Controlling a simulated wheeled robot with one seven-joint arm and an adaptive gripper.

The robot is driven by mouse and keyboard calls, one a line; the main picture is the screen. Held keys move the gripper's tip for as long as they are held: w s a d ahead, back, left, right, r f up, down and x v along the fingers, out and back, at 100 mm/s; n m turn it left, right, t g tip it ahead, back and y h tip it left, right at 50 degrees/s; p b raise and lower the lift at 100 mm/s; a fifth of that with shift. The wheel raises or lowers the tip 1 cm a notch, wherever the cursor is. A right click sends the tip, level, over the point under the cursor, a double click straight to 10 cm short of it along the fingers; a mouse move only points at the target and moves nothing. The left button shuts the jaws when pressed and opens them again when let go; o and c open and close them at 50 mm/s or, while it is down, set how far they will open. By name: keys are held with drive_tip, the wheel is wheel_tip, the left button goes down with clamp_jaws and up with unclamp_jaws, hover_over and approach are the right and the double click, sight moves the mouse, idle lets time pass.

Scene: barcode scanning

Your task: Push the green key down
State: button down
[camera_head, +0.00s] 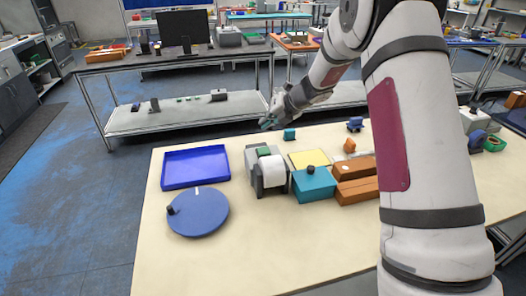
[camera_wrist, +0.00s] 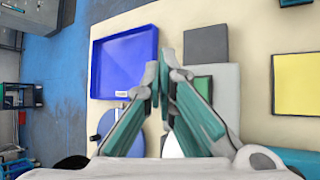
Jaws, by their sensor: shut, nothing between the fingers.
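The green key (camera_head: 264,152) sits on top of a grey device (camera_head: 251,160) with a white roll at its front, on the cream table. In the wrist view the green key (camera_wrist: 204,86) shows just right of the fingertips, partly hidden by a finger. My gripper (camera_head: 269,123) is above the table, up and behind the device in the head view. Its teal fingers (camera_wrist: 160,78) are closed together at the tips and hold nothing. The fingertips appear apart from the key; their exact height above it is hard to tell.
A blue tray (camera_head: 195,167) and a round blue disc (camera_head: 199,213) with a black knob lie left of the device. A teal box (camera_head: 314,186), a yellow pad (camera_head: 309,158) and brown boxes (camera_head: 357,190) stand to its right. The table's front is clear.

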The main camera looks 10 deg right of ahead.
sight(265, 150)
drive_tip(key=shift+f+b, duration=0.85)
drive_tip(key=shift+f, duration=2.9)
drive_tip(key=shift+f, duration=0.4)
drive_tip(key=shift+f+b, duration=0.45)
drive_tip(key=shift+f, duration=0.25)
drive_tip(key=shift+r, duration=0.1)
drive_tip(key=shift+r+p, duration=0.3)
drive_tip(key=shift+r, duration=0.7)
drive_tip(key=shift+r+p, duration=0.65)
drive_tip(key=shift+r, duration=1.9)
